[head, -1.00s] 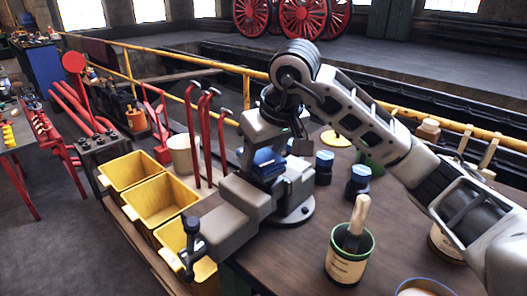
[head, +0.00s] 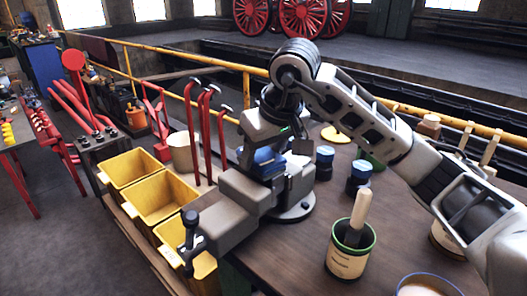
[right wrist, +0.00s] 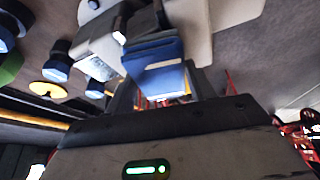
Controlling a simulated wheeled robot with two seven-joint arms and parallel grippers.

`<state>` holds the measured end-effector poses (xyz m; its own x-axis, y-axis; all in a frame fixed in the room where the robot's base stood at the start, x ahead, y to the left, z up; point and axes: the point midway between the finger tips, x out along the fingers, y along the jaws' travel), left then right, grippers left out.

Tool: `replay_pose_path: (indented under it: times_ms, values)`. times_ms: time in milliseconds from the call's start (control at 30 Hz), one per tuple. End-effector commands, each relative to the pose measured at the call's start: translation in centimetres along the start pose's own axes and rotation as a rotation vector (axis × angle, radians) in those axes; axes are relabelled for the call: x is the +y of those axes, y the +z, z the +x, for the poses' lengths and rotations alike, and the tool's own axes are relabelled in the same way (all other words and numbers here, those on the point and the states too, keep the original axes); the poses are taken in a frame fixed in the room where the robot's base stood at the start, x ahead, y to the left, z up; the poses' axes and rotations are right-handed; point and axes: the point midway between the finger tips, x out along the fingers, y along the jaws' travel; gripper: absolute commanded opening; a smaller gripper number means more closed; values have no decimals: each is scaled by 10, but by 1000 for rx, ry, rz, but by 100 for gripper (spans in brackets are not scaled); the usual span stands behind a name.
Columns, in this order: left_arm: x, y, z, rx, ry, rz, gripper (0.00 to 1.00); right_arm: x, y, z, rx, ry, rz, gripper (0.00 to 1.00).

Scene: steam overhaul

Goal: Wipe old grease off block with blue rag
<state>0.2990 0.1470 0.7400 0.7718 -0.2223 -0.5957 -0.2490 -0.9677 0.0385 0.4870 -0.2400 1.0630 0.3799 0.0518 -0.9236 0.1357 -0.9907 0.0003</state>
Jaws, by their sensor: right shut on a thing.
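The blue rag (head: 265,160) sits at the jaws of the grey bench vise (head: 240,192) on the workbench. It also shows in the right wrist view (right wrist: 156,72), between my fingers. My right gripper (head: 276,143) reaches down over the vise from the right and is shut on the blue rag. The block and any grease on it are hidden or cannot be told apart from the vise and rag. My left gripper is not in view.
A tin with a wooden-handled brush (head: 350,245) stands on the bench (head: 285,262) right of the vise. Several blue-capped jars (head: 358,180) stand behind it. Yellow bins (head: 160,198) and upright red-handled tools (head: 205,135) lie left of the vise. A bowl (head: 430,285) sits at front right.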

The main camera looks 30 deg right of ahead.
Motion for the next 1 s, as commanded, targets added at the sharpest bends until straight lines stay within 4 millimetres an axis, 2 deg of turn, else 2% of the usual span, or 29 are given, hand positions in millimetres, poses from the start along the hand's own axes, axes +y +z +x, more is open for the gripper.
replay_pose_path:
  times_ms: [533,1000]
  values:
    - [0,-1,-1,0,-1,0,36,-3,-14,6,1,0,-1,36]
    - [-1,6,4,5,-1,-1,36,3,14,-1,-2,1,0,36]
